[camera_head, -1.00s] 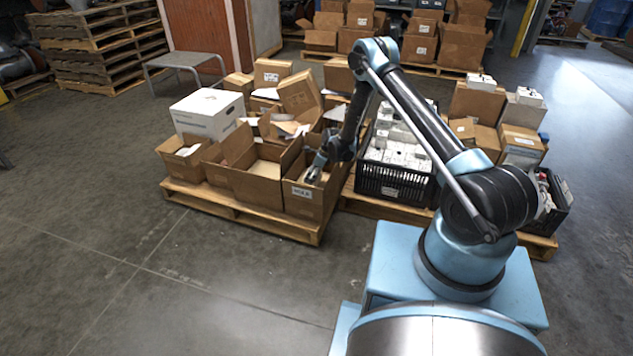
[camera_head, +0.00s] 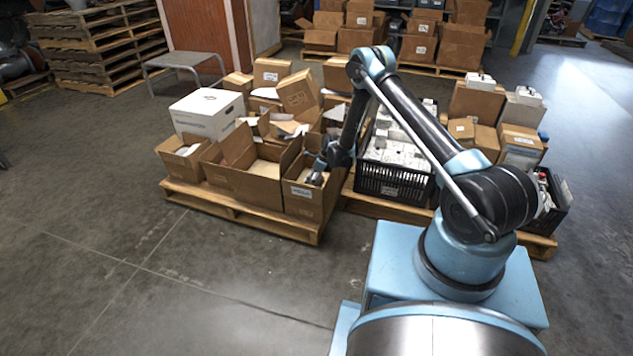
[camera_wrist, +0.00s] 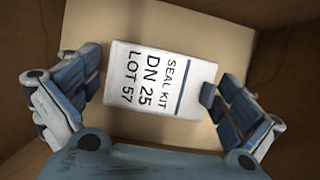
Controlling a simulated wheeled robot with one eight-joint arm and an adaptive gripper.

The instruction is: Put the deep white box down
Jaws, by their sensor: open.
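The deep white box (camera_wrist: 150,80), with "SEAL KIT DN 25 LOT 57" printed on its top, is inside an open brown carton (camera_head: 303,203) in the wrist view. It appears to lie on the carton's tan floor. My gripper (camera_wrist: 156,92) is open, with one finger on each side of the box; the pads are very close to its edges, and I cannot tell if they touch. In the head view my gripper (camera_head: 316,178) reaches down into the front right carton of the left pallet, and the white box cannot be made out there.
The left wooden pallet (camera_head: 240,212) carries several open cartons and a large white lidded box (camera_head: 207,113). A black crate (camera_head: 393,183) of white boxes stands just right of my gripper. Stacked cartons (camera_head: 477,105) stand farther right. The floor at the front left is clear.

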